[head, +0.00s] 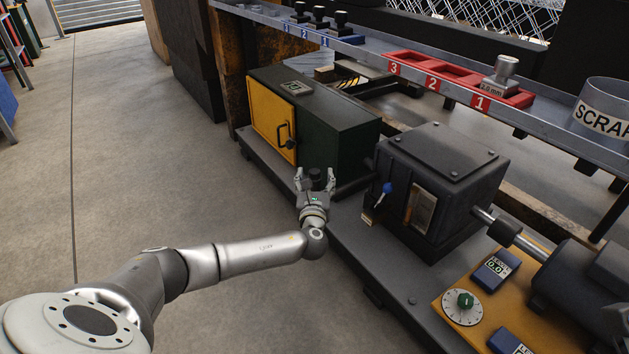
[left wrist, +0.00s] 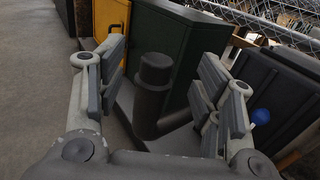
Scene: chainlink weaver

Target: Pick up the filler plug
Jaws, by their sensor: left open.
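The filler plug (left wrist: 155,68) looks like a dark round cap on top of a short upright pipe (left wrist: 150,108) in the left wrist view. It stands between the two fingers of my left gripper (left wrist: 162,85), with a gap on each side. In the head view the plug (head: 316,175) shows small and dark between the fingertips of my left gripper (head: 315,177). The gripper is open and holds nothing. The lower part of the pipe is hidden by the gripper in the head view.
A green cabinet (head: 330,140) with a yellow door (head: 271,121) stands behind the gripper. A black gearbox (head: 440,180) with a blue-handled lever (head: 387,188) stands to the right. A rail above carries red numbered trays (head: 432,66) and a scrap bin (head: 603,104).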

